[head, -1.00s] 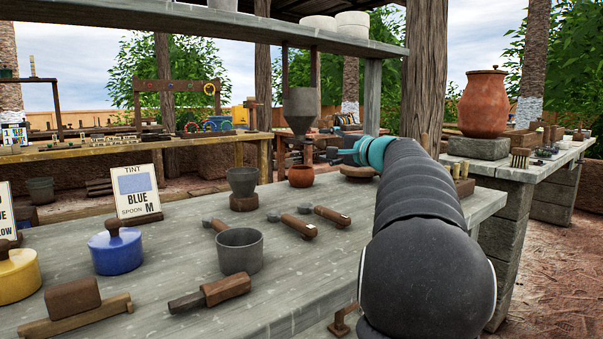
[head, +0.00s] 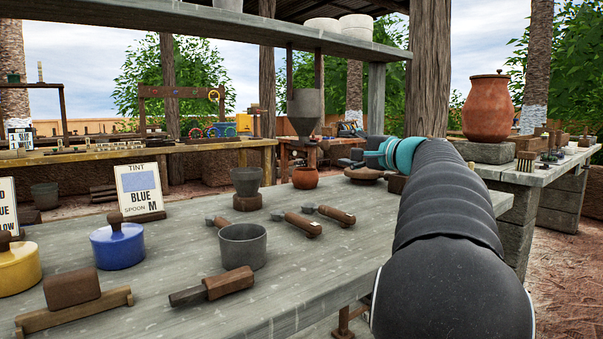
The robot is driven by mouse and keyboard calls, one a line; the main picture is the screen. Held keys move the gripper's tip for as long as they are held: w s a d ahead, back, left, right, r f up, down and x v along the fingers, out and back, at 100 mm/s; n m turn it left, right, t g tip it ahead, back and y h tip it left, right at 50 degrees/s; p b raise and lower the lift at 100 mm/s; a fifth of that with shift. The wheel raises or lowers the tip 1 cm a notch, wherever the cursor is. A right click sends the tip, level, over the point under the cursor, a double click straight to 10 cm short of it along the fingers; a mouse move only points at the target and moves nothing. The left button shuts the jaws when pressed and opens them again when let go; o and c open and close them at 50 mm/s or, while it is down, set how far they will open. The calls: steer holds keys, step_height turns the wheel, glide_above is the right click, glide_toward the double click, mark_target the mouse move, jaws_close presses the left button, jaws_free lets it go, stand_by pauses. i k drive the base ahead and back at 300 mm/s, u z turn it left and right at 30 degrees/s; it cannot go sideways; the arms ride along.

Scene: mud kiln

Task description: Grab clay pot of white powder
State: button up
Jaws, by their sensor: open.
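A small round reddish clay pot (head: 305,177) stands at the far edge of the grey table, below a grey funnel-shaped hopper (head: 306,110). Its contents cannot be seen from here, so I cannot tell if it holds white powder. My gripper (head: 352,160), beyond a teal wrist ring, reaches over the far right part of the table. Its fingers point left, to the right of the clay pot and apart from it in the picture. It is open and appears empty, though my arm partly hides it.
A grey cup (head: 242,246), wooden-handled tools (head: 298,223), a blue lidded pot (head: 117,246) and a yellow one (head: 18,267) stand on the table (head: 330,270). A shelf (head: 240,27) hangs above. A large lidded clay jar (head: 487,108) stands at right.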

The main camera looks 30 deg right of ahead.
mark_target(303, 178)
steer(key=k, duration=1)
